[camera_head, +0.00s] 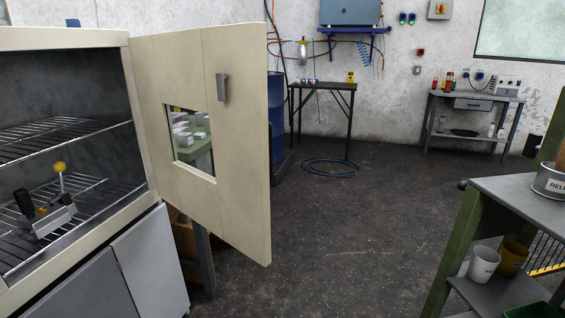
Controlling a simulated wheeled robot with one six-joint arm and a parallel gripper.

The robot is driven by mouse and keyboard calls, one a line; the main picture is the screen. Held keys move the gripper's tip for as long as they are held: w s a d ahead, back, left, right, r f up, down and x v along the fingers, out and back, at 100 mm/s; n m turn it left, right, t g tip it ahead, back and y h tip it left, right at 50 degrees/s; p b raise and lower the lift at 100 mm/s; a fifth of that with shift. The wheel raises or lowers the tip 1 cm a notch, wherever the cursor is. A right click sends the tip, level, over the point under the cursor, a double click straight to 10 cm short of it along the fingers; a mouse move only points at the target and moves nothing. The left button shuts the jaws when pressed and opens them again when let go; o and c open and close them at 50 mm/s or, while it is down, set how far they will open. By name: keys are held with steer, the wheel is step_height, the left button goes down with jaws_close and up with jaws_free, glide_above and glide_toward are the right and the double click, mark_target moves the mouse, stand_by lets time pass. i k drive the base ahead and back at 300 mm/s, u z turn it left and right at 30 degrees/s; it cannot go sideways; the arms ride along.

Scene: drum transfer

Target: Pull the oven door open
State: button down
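The oven (70,35) stands at the left with its cream door (238,130) swung wide open to the right. The door has a grey handle (222,87) near its upper part and a small square window (190,143). The oven's inside is in plain view, with wire racks (60,135) at two heights. A metal device with a yellow knob and black handles (48,215) sits on the lower rack. My gripper does not show in this view, so its place relative to the handle is not seen.
A green-framed bench (505,190) with a tin and cups stands at the right. A small dark table (325,88) and a blue drum (277,115) are at the back. A coiled hose (330,168) lies on the floor. The floor (340,240) between door and bench is clear.

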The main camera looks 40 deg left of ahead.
mark_target(179, 68)
steer(key=u, duration=0.15)
steer(key=k, duration=0.25)
steer(key=z, duration=0.7)
steer(key=i, duration=0.7)
steer(key=u, duration=1.5)
